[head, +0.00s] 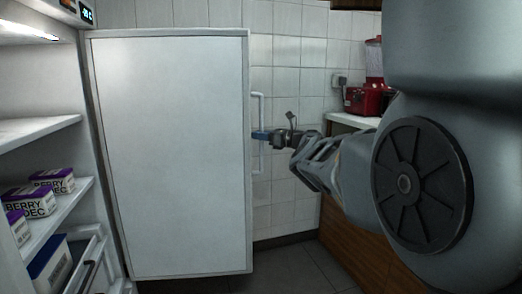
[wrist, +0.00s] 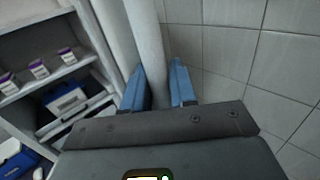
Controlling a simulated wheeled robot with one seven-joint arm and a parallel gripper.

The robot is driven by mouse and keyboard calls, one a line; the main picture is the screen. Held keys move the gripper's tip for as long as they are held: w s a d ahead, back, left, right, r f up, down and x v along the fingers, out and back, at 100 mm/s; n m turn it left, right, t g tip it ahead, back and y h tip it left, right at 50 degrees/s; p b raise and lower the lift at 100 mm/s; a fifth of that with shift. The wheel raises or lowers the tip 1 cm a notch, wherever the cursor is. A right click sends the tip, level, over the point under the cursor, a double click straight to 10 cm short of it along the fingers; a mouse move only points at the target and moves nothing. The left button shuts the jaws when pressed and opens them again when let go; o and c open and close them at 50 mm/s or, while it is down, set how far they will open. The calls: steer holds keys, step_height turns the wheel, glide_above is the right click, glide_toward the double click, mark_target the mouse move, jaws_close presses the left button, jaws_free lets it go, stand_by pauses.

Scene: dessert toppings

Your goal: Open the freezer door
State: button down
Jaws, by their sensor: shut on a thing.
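The freezer door (head: 172,155) stands swung wide open in the head view, its flat white inner face toward me. Its white bar handle (head: 261,106) stands out past the door's right edge. My gripper (head: 262,136) reaches in from the right and is shut on the handle around its middle. In the wrist view the blue fingers (wrist: 158,85) sit on either side of the white handle bar (wrist: 148,40). The open freezer interior (head: 38,130) shows at the left of the head view. The door's outer face is hidden in the head view.
Freezer shelves (head: 60,204) hold purple-and-white berry boxes (head: 52,180), with a blue-lidded container (head: 48,262) below. A counter (head: 350,121) with a red machine (head: 366,100) stands behind my arm at the right. A tiled wall (head: 285,205) lies behind the door; dark floor shows below.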

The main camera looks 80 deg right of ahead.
steer(key=d+b, duration=0.2)
steer(key=b, duration=0.4)
steer(key=shift+w+f, duration=0.1)
steer(key=shift+f, duration=0.05)
steer(key=shift+d+r+b, duration=0.2)
steer(key=shift+r+b, duration=0.1)
steer(key=shift+b, duration=0.35)
steer(key=c, duration=1.1)
jaws_free()
steer(key=shift+o, duration=0.2)
steer(key=p+v, duration=0.5)
steer(key=v, duration=0.3)
steer(key=shift+p, duration=0.4)
